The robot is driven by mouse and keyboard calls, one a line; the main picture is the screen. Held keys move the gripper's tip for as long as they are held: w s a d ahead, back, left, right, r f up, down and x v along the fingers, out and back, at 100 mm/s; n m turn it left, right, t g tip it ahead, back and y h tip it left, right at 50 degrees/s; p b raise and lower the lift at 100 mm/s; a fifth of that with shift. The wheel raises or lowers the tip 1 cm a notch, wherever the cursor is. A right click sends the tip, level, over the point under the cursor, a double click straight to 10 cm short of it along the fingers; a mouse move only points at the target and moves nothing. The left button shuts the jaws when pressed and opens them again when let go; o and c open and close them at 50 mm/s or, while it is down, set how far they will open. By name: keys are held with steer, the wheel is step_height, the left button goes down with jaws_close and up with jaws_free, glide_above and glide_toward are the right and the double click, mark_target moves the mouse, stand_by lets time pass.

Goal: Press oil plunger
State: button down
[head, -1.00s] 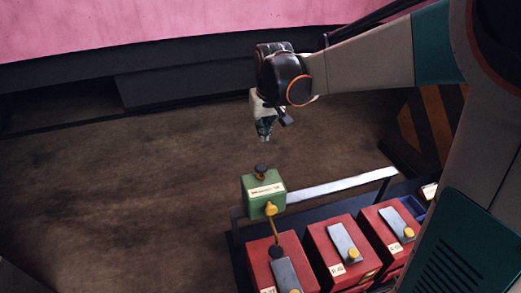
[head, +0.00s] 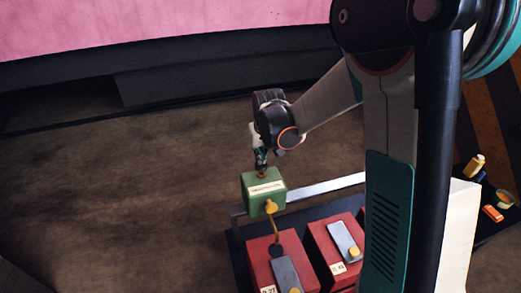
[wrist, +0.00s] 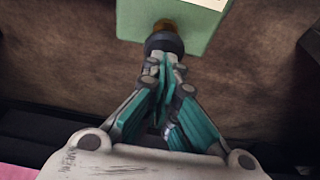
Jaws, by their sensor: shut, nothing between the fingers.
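The green oil box (head: 264,196) with a white label stands on a rail behind the red boxes in the head view. Its dark plunger knob on a brass stem is on top; in the wrist view the knob (wrist: 165,42) shows right at my fingertips, with the green box (wrist: 196,22) beyond it. My gripper (head: 261,168) is shut and empty, pointing down at the plunger from above. The fingertips (wrist: 163,60) appear to touch the knob, and they hide most of it in the head view.
Red boxes (head: 262,250) with grey plates and yellow knobs stand in front of the green box. A yellow spout (head: 271,208) hangs from its front. Small yellow and orange items (head: 492,213) lie at the right. The brown floor at left is clear.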

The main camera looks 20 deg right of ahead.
mark_target(263, 169)
stand_by(0.3)
step_height(263, 169, down, 3)
steer(key=b, duration=0.2)
steer(key=shift+b, duration=0.3)
steer(key=shift+s, duration=0.1)
steer(key=shift+r, duration=0.1)
step_height(263, 169, up, 5)
steer(key=p, duration=0.3)
steer(key=v, duration=0.9)
stand_by(0.9)
